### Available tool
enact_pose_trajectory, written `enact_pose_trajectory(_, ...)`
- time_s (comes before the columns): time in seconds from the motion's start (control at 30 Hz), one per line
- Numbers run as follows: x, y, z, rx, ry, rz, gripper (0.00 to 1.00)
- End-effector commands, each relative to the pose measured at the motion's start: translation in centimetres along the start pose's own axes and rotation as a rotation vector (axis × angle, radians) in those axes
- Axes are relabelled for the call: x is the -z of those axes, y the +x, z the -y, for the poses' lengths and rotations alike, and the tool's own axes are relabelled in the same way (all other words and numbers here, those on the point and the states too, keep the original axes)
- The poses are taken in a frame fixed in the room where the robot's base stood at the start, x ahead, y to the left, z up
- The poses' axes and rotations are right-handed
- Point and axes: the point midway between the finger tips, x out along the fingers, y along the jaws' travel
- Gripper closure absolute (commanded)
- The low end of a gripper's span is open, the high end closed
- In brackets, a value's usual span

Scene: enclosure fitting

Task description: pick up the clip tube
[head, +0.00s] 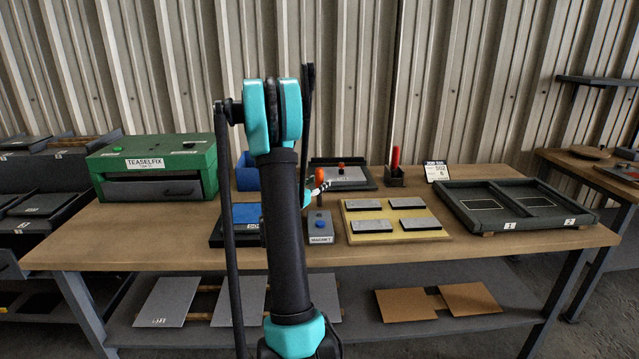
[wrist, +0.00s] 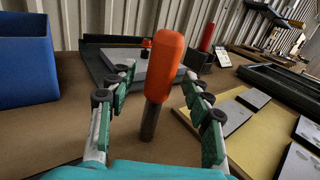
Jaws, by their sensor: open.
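An upright orange tube-like piece with a dark lower shaft (wrist: 166,68) stands between the fingers of my gripper (wrist: 157,76) in the wrist view. The gripper is open, with a gap on both sides of the piece. No label tells which of the two is the clip tube. I cannot tell what the orange piece's foot rests on.
A blue bin (wrist: 28,60) is left of my gripper. A dark tray with a grey plate (head: 343,174) lies behind. A yellow board with several grey blocks (head: 390,233), a grey button box (head: 320,227) and a two-bay dark frame (head: 517,206) are on the bench. A green case (head: 152,165) stands left.

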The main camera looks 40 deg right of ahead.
Motion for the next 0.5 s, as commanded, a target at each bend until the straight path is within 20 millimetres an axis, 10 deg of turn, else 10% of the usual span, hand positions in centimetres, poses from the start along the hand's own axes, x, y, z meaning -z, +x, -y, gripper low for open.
enact_pose_trajectory(0.33, -0.01, 1.33, 0.02, 0.000, 0.000, 0.000, 0.51)
enact_pose_trajectory(0.5, -0.01, 1.31, 0.01, 0.000, 0.000, 0.000, 0.72)
